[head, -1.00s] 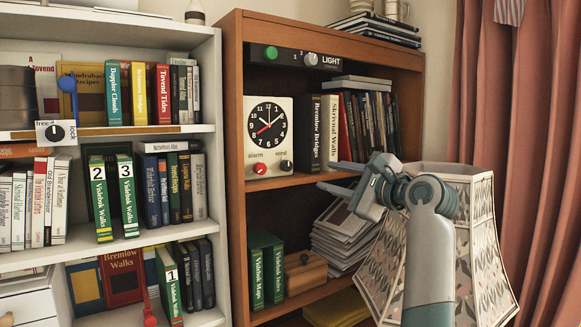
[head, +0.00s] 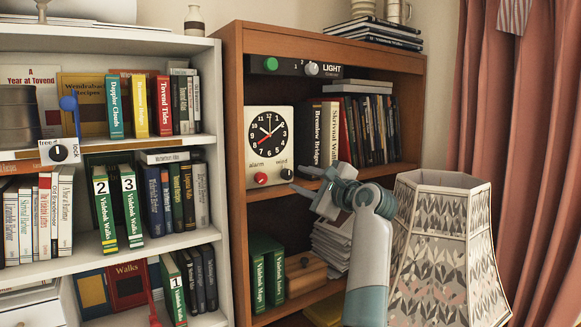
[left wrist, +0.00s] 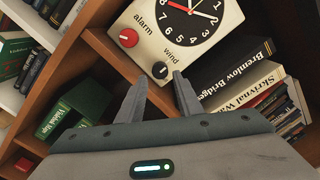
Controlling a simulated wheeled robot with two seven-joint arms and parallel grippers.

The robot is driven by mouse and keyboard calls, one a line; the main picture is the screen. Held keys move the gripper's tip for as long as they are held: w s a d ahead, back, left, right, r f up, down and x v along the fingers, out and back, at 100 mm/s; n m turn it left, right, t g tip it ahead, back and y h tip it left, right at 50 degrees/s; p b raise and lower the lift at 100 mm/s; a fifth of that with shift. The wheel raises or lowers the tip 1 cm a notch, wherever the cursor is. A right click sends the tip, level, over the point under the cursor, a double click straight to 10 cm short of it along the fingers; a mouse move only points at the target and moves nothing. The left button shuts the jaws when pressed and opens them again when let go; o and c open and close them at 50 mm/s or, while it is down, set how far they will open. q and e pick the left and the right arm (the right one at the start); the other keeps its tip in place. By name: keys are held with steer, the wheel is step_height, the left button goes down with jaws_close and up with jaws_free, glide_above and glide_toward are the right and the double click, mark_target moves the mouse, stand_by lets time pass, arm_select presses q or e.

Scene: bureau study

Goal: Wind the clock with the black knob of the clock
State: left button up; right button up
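The white clock (head: 269,120) stands upright on a shelf of the brown bookcase, its black face above two knobs. The black knob (head: 287,174), labelled "wind", is at its lower right; the red "alarm" knob (head: 261,178) is at lower left. My left gripper (head: 301,178) is just right of the black knob in the head view. In the left wrist view its two fingers (left wrist: 160,80) are apart and empty, with the black knob (left wrist: 160,70) just beyond and between the tips. Contact cannot be seen. My right gripper is in neither view.
Upright books (head: 340,132) stand right of the clock on the same shelf. A patterned lampshade (head: 440,250) is close at the right of my arm. Green books (head: 266,272) and a wooden box (head: 305,272) sit on the shelf below. A white bookcase (head: 190,240) stands left.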

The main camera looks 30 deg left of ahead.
mark_target(289, 175)
arm_select(q)
steer(key=p+x, duration=0.2)
steer(key=x, duration=0.2)
steer(key=shift+r, duration=0.15)
steer(key=shift+p+x, duration=0.3)
steer(key=shift+x, duration=0.6)
steer(key=shift+c, duration=0.5)
steer(key=c, duration=0.7)
